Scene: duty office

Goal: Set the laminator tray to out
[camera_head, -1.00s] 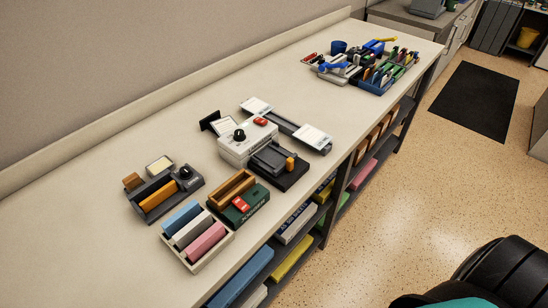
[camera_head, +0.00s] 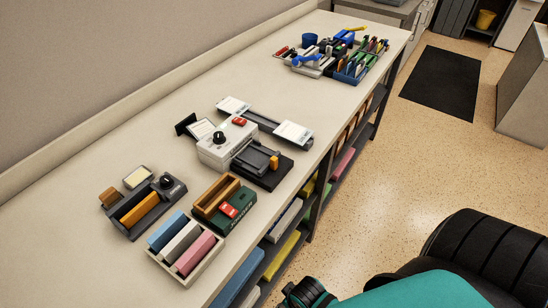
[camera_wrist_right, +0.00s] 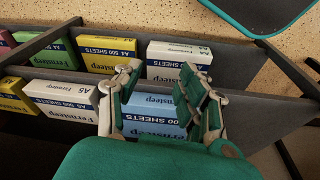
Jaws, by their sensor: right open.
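The laminator (camera_head: 225,148) is a white box with a black knob and a red button, standing on the bench in the middle of the head view. A dark tray (camera_head: 252,158) with an orange tab (camera_head: 273,163) sits at its front, towards the bench's front edge. My right gripper (camera_wrist_right: 160,72) is open and empty in the right wrist view, in front of shelves of paper packs and apart from the laminator. In the head view my teal arm is at the lower right, off the bench. My left gripper is not in view.
Paper packs (camera_wrist_right: 152,113) fill the shelves under the bench (camera_head: 130,90). A tray of coloured blocks (camera_head: 152,255), a green box (camera_head: 240,222) and a grey device with a knob (camera_head: 125,208) stand left of the laminator. Stationery trays (camera_head: 360,80) stand at the far end.

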